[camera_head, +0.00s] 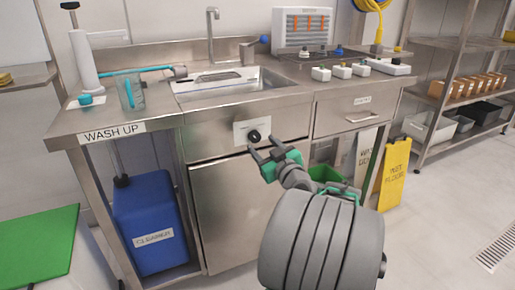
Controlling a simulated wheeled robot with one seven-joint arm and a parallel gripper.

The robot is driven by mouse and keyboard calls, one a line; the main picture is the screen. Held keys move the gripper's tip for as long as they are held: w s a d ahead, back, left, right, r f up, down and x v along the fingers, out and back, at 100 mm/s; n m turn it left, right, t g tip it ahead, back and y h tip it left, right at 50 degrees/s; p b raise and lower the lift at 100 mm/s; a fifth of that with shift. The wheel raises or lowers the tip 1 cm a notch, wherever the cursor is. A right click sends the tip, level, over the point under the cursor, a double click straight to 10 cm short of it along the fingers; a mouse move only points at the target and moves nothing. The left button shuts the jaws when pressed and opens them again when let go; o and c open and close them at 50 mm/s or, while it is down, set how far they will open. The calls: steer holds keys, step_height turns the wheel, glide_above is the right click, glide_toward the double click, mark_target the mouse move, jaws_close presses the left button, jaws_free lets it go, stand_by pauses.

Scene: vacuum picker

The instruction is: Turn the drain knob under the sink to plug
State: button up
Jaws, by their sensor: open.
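The drain knob (253,136) is a small black round knob on a pale label plate (242,127), on the steel front panel below the sink (230,82). The writing on the plate is too small to read, so its setting cannot be told. My gripper (262,150) has dark fingers and a green body. Its fingers are open and empty, just below and slightly right of the knob in the picture. Whether a finger touches the knob cannot be told.
A steel cabinet door (235,210) is below the knob, and a drawer (355,112) is to the right. A blue cleaner container (150,222) stands at lower left. A yellow wet floor sign (394,172) stands at right. Open floor lies at front right.

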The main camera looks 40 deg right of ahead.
mark_target(256, 139)
steer(key=x, duration=0.4)
steer(key=shift+w, duration=0.15)
jaws_close()
stand_by(0.4)
